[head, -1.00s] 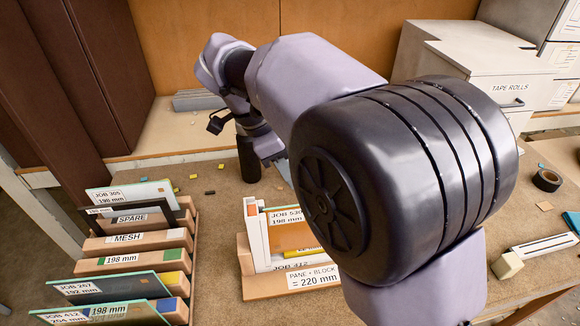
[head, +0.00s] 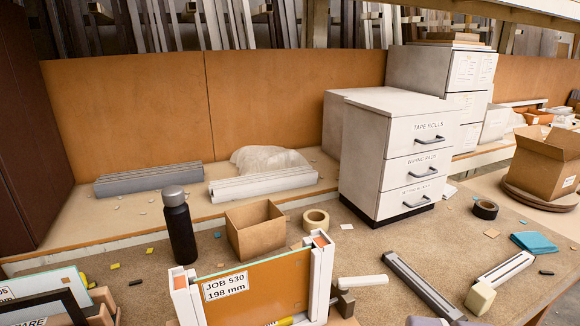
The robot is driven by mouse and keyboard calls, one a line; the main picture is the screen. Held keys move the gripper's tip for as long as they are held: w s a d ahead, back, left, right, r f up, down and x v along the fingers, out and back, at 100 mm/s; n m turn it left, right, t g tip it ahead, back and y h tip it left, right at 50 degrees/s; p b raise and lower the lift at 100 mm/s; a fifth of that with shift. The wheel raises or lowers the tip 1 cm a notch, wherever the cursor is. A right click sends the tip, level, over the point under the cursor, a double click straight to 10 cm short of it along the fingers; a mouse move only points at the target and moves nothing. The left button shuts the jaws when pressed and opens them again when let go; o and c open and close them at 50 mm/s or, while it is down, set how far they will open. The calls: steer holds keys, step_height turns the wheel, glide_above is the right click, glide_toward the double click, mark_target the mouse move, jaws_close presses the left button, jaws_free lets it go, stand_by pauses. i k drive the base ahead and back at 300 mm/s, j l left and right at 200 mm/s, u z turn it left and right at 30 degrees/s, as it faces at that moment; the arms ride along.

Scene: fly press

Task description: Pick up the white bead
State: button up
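My gripper is not in view in the head view. Several white pieces show, and I cannot tell for sure which one is the white bead. A short white strip (head: 363,281) lies on the brown worktop just right of the upright framed panel marked JOB 530 (head: 262,288). A bundle of longer white profiles (head: 262,185) lies on the raised ledge at the back, in front of a crumpled clear bag. A pale strip with a dark slot (head: 505,268) lies at the right, with a cream block (head: 480,298) at its near end.
A dark bottle (head: 180,230), an open cardboard box (head: 255,230) and a tape roll (head: 315,220) stand behind the panel. A drawer unit (head: 395,155) stands behind the short strip. A grey bar (head: 420,285) lies to its right. Worktop between bar and slotted strip is mostly clear.

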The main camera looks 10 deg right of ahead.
mark_target(506, 270)
steer(key=z, duration=1.75)
steer(key=i+l+u, duration=0.1)
steer(key=l, duration=0.3)
steer(key=i+l+u, duration=0.15)
steer(key=l, duration=0.25)
steer(key=l+u, duration=0.1)
steer(key=l, duration=0.35)
steer(key=i+l+u, duration=0.2)
steer(key=i, duration=0.25)
steer(key=i+u, duration=0.2)
steer(key=i, duration=0.25)
steer(key=i+l+u, duration=0.2)
steer(key=i, duration=0.2)
steer(key=i+l, duration=0.05)
